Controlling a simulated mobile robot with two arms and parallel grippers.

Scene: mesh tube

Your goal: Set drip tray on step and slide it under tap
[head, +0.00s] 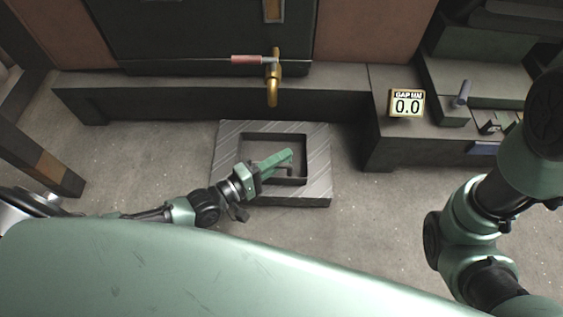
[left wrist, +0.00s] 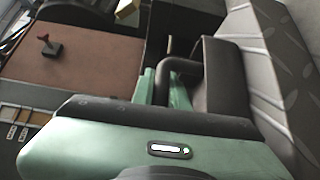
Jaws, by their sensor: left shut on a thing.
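The drip tray (head: 275,137) is a dark rectangular tray over the middle of the patterned grey metal step (head: 227,150). I cannot tell for sure whether its whole base touches the step. My left gripper (head: 289,158) is shut on the tray's dark handle, at the tray's near right part. The left wrist view shows the bent handle (left wrist: 172,70) between green fingers, the tray wall (left wrist: 222,78) and the step (left wrist: 270,60) beside it. The brass tap (head: 273,90) hangs beyond the tray's far edge, with a red-and-white lever. My right gripper is out of view.
A dark ledge (head: 170,95) runs along the back behind the step. A display (head: 407,103) labelled GAP MM reads 0.0 on the right bench. A dark post (head: 40,165) stands at left. Bare floor (head: 150,160) surrounds the step.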

